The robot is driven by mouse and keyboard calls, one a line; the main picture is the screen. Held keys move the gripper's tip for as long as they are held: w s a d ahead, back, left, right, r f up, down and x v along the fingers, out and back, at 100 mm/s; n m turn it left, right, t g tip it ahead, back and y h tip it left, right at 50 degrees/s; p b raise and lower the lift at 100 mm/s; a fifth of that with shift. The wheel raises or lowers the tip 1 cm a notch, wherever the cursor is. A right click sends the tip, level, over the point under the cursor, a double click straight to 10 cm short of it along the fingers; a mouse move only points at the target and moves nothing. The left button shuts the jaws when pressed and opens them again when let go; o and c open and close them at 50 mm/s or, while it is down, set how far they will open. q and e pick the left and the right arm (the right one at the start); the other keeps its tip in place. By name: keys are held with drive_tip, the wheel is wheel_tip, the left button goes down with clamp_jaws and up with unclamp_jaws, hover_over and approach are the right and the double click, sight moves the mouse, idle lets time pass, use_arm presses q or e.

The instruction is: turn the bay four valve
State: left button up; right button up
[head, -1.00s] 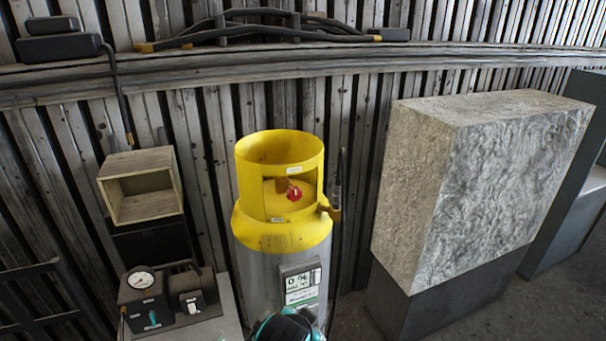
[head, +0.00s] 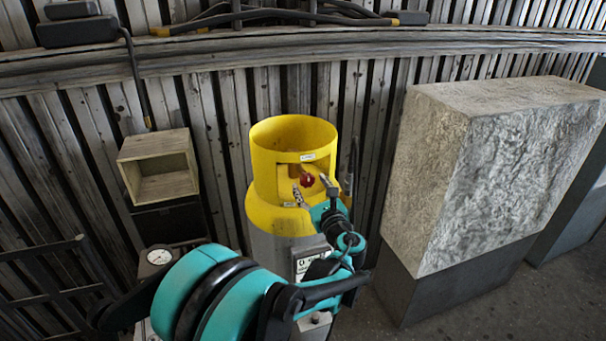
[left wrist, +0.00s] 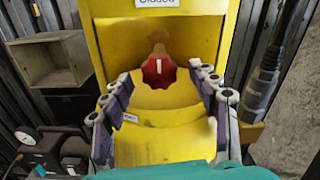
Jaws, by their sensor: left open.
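The red valve knob (head: 307,180) sits inside the opening of the yellow collar (head: 270,160) on top of a grey cylinder (head: 272,243). In the left wrist view the knob (left wrist: 158,71) faces me with a white mark standing near upright, under a label reading "Closed" (left wrist: 168,3). My left gripper (head: 312,190) is at the collar opening, just in front of the knob. In the left wrist view its fingers (left wrist: 160,88) are spread wide on both sides below the knob, with nothing between them. My right gripper is not in view.
A large rough stone block (head: 500,170) stands on a dark base to the right. An open wooden box (head: 160,170) and a round gauge (head: 159,256) are at the left. A black probe (left wrist: 265,75) stands close right of the collar. A slatted wall is behind.

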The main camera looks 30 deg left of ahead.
use_arm(q)
drive_tip(key=x, duration=0.7)
drive_tip(key=c, duration=1.3)
